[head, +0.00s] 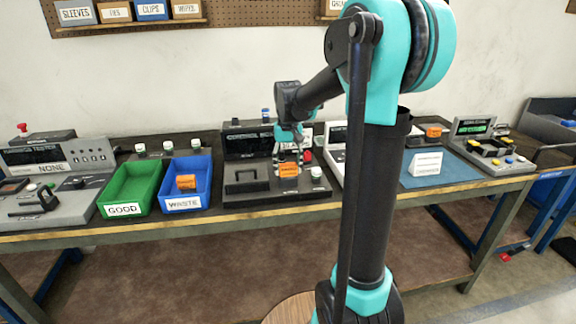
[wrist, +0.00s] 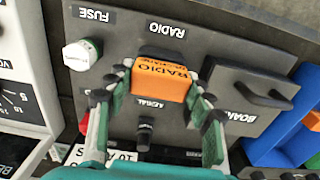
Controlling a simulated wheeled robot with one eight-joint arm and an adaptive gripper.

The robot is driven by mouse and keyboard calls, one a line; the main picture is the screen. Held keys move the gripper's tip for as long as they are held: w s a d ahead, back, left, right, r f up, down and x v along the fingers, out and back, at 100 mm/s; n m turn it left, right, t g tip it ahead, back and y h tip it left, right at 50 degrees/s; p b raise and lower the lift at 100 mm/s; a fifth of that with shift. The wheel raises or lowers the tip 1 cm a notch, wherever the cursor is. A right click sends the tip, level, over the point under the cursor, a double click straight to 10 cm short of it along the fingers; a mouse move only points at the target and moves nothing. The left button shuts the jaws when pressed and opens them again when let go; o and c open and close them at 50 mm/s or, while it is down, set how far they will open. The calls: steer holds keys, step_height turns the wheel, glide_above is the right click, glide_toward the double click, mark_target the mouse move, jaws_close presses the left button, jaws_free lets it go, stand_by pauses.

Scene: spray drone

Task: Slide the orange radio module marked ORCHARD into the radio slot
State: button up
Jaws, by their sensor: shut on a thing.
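An orange radio module (head: 289,170) is held between the fingers of my gripper (head: 288,156) above the grey test dock (head: 245,191) in the head view. In the wrist view the gripper (wrist: 163,92) is shut on the sides of the module (wrist: 161,78). Its face reads RADIO, with a smaller second line I cannot read surely. The module lies just below the RADIO label (wrist: 166,30) on the dock panel. A dark edge shows beyond it, but the module hides most of the slot. I cannot tell whether it touches the dock.
The dock carries a white-and-green fuse (wrist: 79,55) and a dark board handle (wrist: 254,90). A green GOOD bin (head: 124,209) and a blue WASTE bin (head: 184,203) stand to the left. Other orange modules lie in the WASTE bin (head: 186,182) and at the right (head: 433,132).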

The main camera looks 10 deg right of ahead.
mark_target(288, 164)
steer(key=shift+f, duration=0.5)
steer(key=o, duration=1.6)
steer(key=shift+o, duration=0.2)
step_height(288, 164, up, 12)
steer(key=s+d+f+t, duration=0.2)
steer(key=s+f, duration=0.9)
steer(key=f, duration=0.1)
steer(key=s+d+f+t, duration=0.2)
steer(key=s+f, duration=0.9)
steer(key=shift+f, duration=0.35)
